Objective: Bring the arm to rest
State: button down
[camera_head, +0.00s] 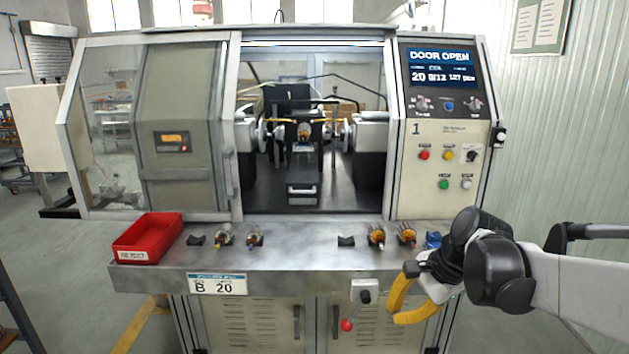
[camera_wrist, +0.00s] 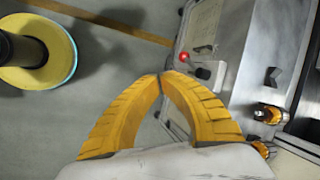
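My gripper (camera_head: 393,316) hangs at the right, in front of and below the machine's front shelf. Its two yellow curved fingers meet at the tips, with nothing visible between them. In the wrist view the fingertips (camera_wrist: 161,76) touch above the grey floor. My arm reaches in from the right edge of the head view, apart from the armatures.
The winding machine (camera_head: 437,206) has its door open, and its screen (camera_head: 438,68) reads DOOR OPEN. The shelf (camera_head: 300,258) carries a red bin (camera_head: 128,256), several armatures (camera_head: 376,236) and empty rests (camera_head: 346,241). A red-knobbed lever (camera_head: 347,325) is left of my gripper.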

jog(key=s+d+n+t+h, duration=0.1)
jog(key=s+n+t+h, duration=0.3)
jog(key=s+n, duration=0.8)
jog(key=shift+s+d+r, duration=0.25)
jog(key=shift+s+r, duration=0.15)
jog(key=shift+s, duration=2.15)
